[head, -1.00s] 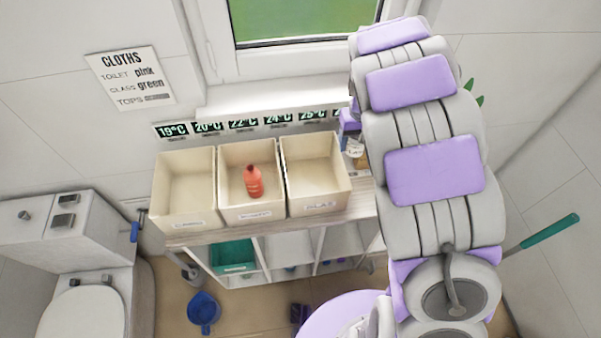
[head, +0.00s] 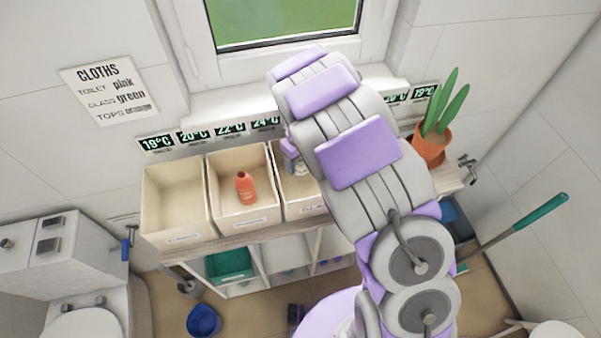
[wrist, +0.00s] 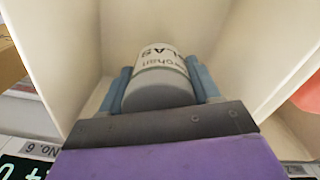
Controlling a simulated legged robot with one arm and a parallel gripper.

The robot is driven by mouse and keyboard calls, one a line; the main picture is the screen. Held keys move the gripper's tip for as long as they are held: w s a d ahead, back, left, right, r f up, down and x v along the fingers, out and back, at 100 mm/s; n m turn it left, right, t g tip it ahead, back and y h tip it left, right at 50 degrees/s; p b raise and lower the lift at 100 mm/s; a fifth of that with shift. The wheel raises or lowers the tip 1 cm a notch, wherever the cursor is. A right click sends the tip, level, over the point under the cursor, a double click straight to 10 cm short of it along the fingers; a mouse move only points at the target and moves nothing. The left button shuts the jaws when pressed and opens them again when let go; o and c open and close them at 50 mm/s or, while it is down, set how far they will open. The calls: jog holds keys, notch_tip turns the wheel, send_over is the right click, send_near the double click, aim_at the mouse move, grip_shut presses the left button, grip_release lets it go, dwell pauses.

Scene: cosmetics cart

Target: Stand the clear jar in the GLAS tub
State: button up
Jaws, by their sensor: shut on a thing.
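The GLAS tub (head: 302,208) is the right one of three cream tubs on the shelf, partly hidden behind my arm in the head view. My gripper (head: 291,150) is over it, with the jar (head: 301,169) just below, small and partly covered. In the wrist view my gripper (wrist: 160,92) has its blue fingers shut on both sides of the jar (wrist: 160,88), which shows a greyish end and a pale band with dark lettering. Cream tub walls (wrist: 272,50) rise on both sides of the jar. I cannot tell whether it touches the tub floor.
The middle tub (head: 243,224) holds a red bottle (head: 246,188). The left tub (head: 180,235) looks empty. A potted plant (head: 430,146) stands at the shelf's right end. Temperature displays (head: 230,130) line the wall behind the tubs.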

aim_at(303, 170)
jog(key=f, duration=0.2)
jog(key=d+f, duration=0.1)
jog(key=f, duration=0.1)
jog(key=shift+s+b, duration=0.1)
jog(key=shift+b, duration=0.2)
jog(key=shift+a+f, duration=0.1)
jog(key=shift+f, duration=0.3)
jog(key=shift+a, duration=0.1)
jog(key=o, duration=0.7)
jog(key=shift+a, duration=0.15)
jog(key=o, duration=0.5)
jog(key=shift+d, duration=0.2)
notch_tip(303, 170, up, 12)
jog(key=shift+a+r+p, duration=0.1)
jog(key=shift+p, duration=0.85)
